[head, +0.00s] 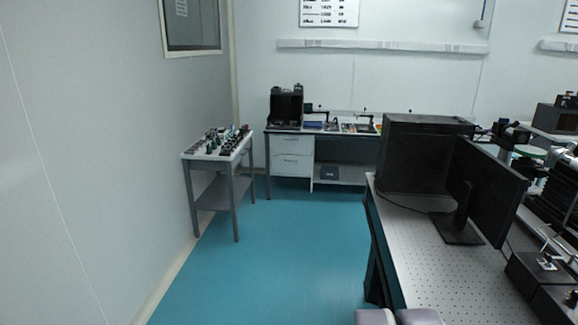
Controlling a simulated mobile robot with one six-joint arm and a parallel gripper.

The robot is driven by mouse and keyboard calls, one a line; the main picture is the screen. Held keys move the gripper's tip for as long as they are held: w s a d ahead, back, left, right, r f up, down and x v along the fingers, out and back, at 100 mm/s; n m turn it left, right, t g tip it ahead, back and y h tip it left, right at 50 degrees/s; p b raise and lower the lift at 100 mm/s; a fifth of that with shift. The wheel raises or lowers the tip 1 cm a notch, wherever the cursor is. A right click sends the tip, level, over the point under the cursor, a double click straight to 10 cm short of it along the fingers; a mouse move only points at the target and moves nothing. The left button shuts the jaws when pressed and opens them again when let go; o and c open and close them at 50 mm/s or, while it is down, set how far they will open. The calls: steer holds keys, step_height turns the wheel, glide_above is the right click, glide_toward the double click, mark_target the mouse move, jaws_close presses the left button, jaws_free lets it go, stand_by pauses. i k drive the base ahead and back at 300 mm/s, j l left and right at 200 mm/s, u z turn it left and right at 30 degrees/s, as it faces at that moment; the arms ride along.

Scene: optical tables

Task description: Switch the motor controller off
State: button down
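I cannot tell which item is the motor controller; no switch or label can be read from here. Candidate dark boxes stand on the optical table (415,240) at the right. One is a large black box (425,155) behind the monitor, and others are low black boxes (535,275) at the lower right edge. Another dark box (556,118) stands farther back at the right. My gripper is not in view.
A black monitor (487,190) stands on the optical table. A small cart (215,155) with several optical parts stands by the left wall. A white desk (290,145) with drawers stands at the back. The teal floor (270,250) between is clear. Two pale rounded shapes show at the bottom edge.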

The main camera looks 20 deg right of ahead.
mark_target(547, 256)
steer(key=i+l+z, duration=0.15)
steer(key=i+z, duration=0.9)
steer(key=k+u, duration=0.1)
steer(key=u, duration=8.8)
